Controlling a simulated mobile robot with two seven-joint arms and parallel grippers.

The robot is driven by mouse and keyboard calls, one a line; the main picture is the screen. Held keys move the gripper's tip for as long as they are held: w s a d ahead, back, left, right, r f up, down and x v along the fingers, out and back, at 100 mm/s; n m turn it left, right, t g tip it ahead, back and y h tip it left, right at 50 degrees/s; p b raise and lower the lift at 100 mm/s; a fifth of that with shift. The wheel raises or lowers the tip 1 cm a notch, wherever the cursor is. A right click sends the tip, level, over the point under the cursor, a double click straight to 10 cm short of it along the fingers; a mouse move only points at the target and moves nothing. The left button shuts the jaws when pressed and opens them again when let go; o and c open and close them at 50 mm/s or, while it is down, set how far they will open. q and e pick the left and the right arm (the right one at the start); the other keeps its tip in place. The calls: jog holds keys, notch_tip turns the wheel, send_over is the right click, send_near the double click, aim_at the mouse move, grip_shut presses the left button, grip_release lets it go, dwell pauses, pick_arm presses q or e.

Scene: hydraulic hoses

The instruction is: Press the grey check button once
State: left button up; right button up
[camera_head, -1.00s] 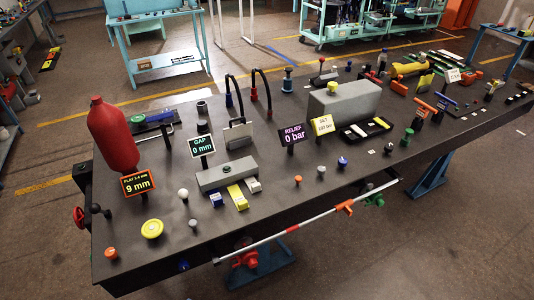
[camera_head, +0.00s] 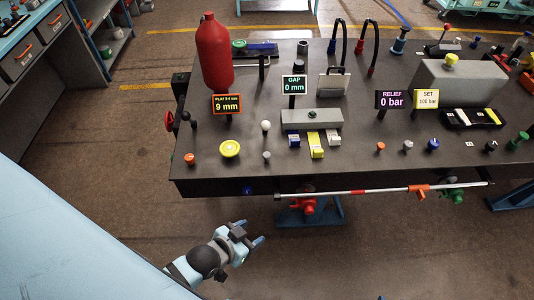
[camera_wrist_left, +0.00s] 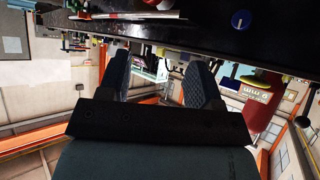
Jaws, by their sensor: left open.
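Two small grey-topped buttons show on the dark bench in the head view. One grey button (camera_head: 267,155) stands near the front edge below a white ball knob. Another grey button (camera_head: 408,145) stands further right, between an orange and a blue one. I cannot tell from the picture which is the check button. My left gripper (camera_head: 252,232) is open and empty, in front of the bench's front edge and apart from both buttons. Its two dark fingers also show spread in the left wrist view (camera_wrist_left: 158,78). My right gripper is not in view.
The bench (camera_head: 330,175) carries a red cylinder (camera_head: 215,55), a yellow button (camera_head: 230,148), an orange button (camera_head: 190,158) and several display signs. A red-and-white rod (camera_head: 345,192) runs along its front edge. A blue knob (camera_head: 247,190) sits on the front face. Floor before the bench is clear.

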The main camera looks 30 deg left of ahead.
pick_arm(q)
grip_shut()
dwell(1.5)
